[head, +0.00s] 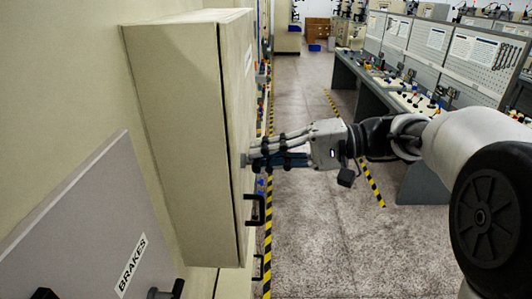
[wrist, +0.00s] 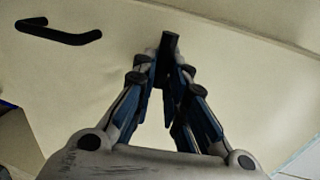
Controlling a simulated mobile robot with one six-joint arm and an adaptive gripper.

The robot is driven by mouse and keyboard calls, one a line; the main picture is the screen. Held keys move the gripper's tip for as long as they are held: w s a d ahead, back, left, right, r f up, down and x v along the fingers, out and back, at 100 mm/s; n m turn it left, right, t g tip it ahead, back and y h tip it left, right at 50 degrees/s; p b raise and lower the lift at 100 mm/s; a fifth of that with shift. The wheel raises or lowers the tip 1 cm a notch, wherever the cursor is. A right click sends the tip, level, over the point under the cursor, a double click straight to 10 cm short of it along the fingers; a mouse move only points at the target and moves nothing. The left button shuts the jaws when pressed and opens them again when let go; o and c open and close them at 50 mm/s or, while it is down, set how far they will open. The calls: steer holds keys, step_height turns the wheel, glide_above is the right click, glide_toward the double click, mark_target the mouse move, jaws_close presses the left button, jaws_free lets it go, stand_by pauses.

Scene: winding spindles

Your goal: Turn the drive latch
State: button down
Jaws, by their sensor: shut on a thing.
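My gripper (head: 252,158) reaches in from the right to the door face of a beige cabinet (head: 185,130). In the wrist view my gripper (wrist: 168,68) is shut on a small dark latch (wrist: 170,42) that stands out from the door. The fingers hide most of the latch, and in the head view I cannot make it out. A black bar handle (head: 256,210) is on the same door below my gripper. The handle also shows at the upper left of the wrist view (wrist: 58,35). The door looks closed.
A grey panel labelled BRAKES (head: 100,225) stands at the lower left. Yellow-black floor tape (head: 268,240) runs beside the cabinet. The grey floor (head: 330,245) is clear. Workbenches (head: 420,105) with tools stand at the right.

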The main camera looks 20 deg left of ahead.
steer(key=c, duration=1.6)
jaws_free()
steer(key=v, duration=1.2)
